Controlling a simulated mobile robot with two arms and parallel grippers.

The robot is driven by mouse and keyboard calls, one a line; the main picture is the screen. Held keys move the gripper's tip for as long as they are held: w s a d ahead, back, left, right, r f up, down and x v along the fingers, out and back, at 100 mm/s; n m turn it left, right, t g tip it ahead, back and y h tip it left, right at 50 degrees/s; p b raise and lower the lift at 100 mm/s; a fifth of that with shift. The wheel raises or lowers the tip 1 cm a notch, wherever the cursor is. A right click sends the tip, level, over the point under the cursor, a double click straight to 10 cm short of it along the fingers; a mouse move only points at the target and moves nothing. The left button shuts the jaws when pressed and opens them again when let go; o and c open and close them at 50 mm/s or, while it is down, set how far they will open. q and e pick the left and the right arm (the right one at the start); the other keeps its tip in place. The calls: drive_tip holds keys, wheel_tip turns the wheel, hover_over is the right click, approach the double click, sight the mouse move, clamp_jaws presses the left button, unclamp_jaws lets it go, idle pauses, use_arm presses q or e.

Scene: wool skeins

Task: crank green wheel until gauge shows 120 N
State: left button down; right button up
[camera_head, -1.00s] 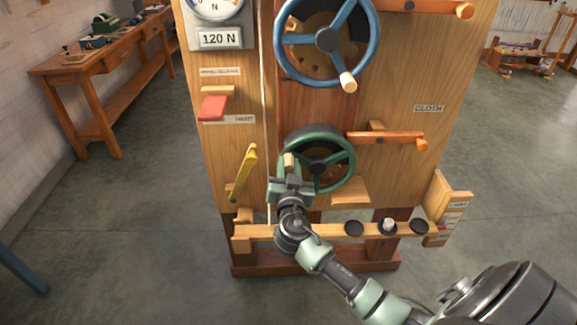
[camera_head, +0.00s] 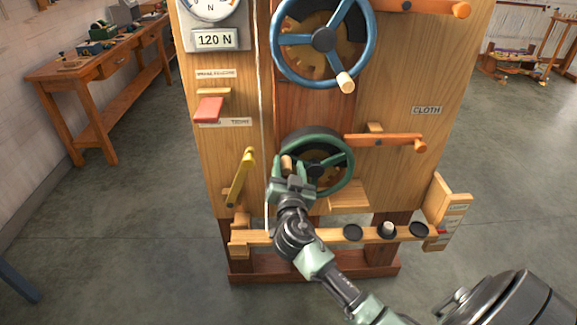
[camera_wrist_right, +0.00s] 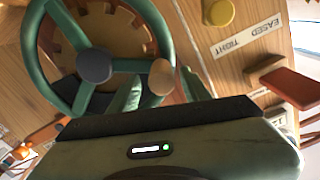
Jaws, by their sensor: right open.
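The green wheel (camera_head: 315,163) is mounted low on the wooden panel, with a tan crank knob (camera_head: 287,162) on its left side. My right gripper (camera_head: 289,180) is at this knob. In the right wrist view the knob (camera_wrist_right: 161,78) shows between the two open fingers (camera_wrist_right: 158,92); I cannot tell whether either finger touches it. The gauge (camera_head: 211,8) is at the panel's upper left, its dial cut off by the picture's top edge. My left gripper is out of view.
A blue wheel (camera_head: 323,40) with a tan knob is above the green one. A yellow lever (camera_head: 240,178), a red lever (camera_head: 209,109) and an orange handle (camera_head: 385,141) surround the green wheel. A wooden rail (camera_head: 335,236) with dark discs runs below.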

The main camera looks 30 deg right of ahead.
drive_tip(key=b+v, duration=0.1)
drive_tip(key=v, duration=0.4)
drive_tip(key=shift+s+a+f, duration=0.1)
drive_tip(key=shift+s+a, duration=0.1)
drive_tip(key=shift+s, duration=0.15)
drive_tip(key=shift+s+a, duration=0.35)
drive_tip(key=shift+s, duration=0.2)
